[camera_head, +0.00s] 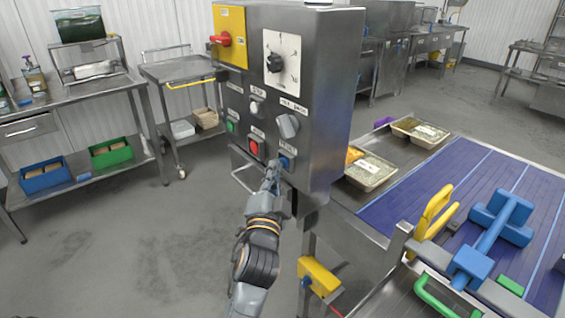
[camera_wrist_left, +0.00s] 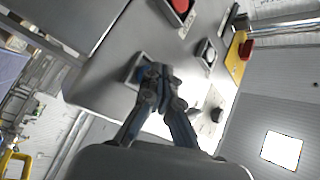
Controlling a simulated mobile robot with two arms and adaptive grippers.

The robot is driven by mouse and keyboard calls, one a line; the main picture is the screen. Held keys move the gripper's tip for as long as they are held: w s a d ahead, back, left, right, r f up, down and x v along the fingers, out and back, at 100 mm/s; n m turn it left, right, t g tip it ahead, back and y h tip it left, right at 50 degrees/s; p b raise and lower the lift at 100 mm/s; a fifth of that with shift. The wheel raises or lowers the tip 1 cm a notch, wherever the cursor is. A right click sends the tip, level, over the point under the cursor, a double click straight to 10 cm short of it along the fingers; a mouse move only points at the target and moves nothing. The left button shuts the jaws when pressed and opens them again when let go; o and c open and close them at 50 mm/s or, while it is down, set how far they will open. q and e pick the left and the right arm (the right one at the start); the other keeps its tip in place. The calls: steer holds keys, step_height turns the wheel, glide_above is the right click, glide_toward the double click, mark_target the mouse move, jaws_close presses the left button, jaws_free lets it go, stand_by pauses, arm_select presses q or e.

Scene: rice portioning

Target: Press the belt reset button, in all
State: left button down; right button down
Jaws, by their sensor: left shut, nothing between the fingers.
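The control panel (camera_head: 318,60) is a grey metal box with several knobs and buttons. The blue belt reset button (camera_head: 285,162) sits low on its front face, at the right, under a small label. My left gripper (camera_head: 271,172) is shut and empty, with its fingertips right at the blue button. In the left wrist view, the closed fingertips (camera_wrist_left: 160,72) partly cover the blue button (camera_wrist_left: 139,73) and its plate. I cannot tell whether they touch it or whether it is pushed in. My right gripper is not in view.
A red button (camera_head: 254,148) and a grey knob (camera_head: 288,125) are close to the blue one. The blue conveyor belt (camera_head: 430,205) lies to the right, with filled trays (camera_head: 370,172) behind. Open floor (camera_head: 120,240) is at the left.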

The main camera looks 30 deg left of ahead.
arm_select(q)
steer(key=shift+s+a, duration=0.2)
steer(key=shift+s, duration=0.3)
steer(key=s, duration=0.1)
steer(key=s+a, duration=0.1)
steer(key=s, duration=0.1)
steer(key=s+a+p, duration=0.1)
steer(key=shift+s, duration=0.35)
steer(key=shift+w, duration=0.1)
stand_by(0.6)
